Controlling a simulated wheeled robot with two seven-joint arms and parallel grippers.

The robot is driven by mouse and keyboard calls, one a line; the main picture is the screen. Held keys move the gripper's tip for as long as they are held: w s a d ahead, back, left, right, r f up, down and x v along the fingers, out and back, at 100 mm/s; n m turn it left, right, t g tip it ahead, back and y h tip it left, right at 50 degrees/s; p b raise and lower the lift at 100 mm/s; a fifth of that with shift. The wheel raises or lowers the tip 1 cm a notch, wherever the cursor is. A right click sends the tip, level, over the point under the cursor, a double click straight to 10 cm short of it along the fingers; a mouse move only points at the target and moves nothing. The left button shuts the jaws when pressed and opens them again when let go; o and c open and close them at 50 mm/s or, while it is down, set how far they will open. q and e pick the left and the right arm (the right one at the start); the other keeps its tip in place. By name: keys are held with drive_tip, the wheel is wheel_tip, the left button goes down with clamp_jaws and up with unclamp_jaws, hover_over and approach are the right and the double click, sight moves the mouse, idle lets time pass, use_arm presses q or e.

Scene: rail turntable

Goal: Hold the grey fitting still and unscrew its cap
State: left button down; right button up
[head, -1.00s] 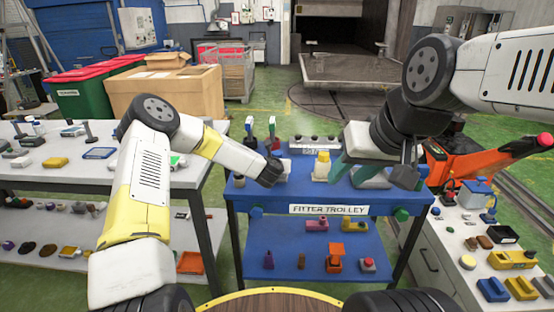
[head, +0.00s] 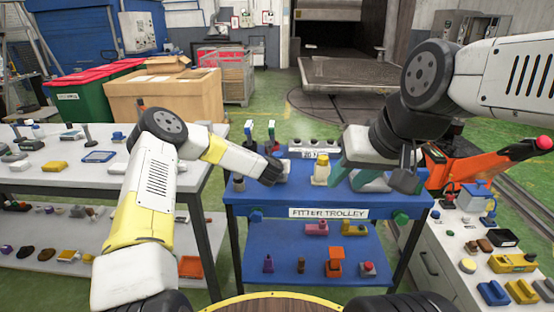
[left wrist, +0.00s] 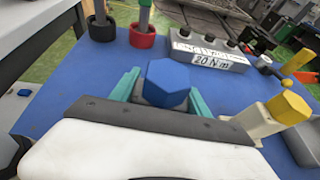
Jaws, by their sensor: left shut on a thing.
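A fitting with a blue hexagonal cap (left wrist: 167,84) stands between the teal fingers of my left gripper (left wrist: 160,95) in the left wrist view. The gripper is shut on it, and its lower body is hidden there. In the head view my left gripper (head: 276,172) is beside this fitting on the blue trolley (head: 300,198). A second, pale fitting with a yellow cap (head: 320,160) stands to the right; its yellow cap also shows in the left wrist view (left wrist: 287,107). My right gripper (head: 355,178) has its teal fingers apart, just right of the yellow-capped fitting.
The trolley's lower shelf (head: 290,240) holds small parts. Benches flank the trolley.

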idle(1.7)
drive_tip(key=o, duration=0.5)
drive_tip(key=shift+w+r, duration=0.1)
drive_tip(key=shift+o, duration=0.3)
drive_tip(key=w+r+g, duration=0.1)
drive_tip(key=w+r, duration=0.5)
drive_tip(key=w, duration=0.7)
drive_tip(key=shift+a+r+m, duration=0.2)
drive_tip(key=shift+a+m, duration=0.1)
drive_tip(key=m+g+h, duration=0.2)
drive_tip(key=g, duration=0.2)
hover_over(277, 154)
drive_tip(key=s, duration=0.1)
wheel_tip(277, 154, down, 16)
drive_tip(key=shift+t+h, duration=0.3)
drive_tip(key=f, duration=0.3)
drive_tip(key=w+f, duration=0.1)
drive_tip(key=f, duration=0.7)
drive_tip(key=shift+w+f, duration=0.15)
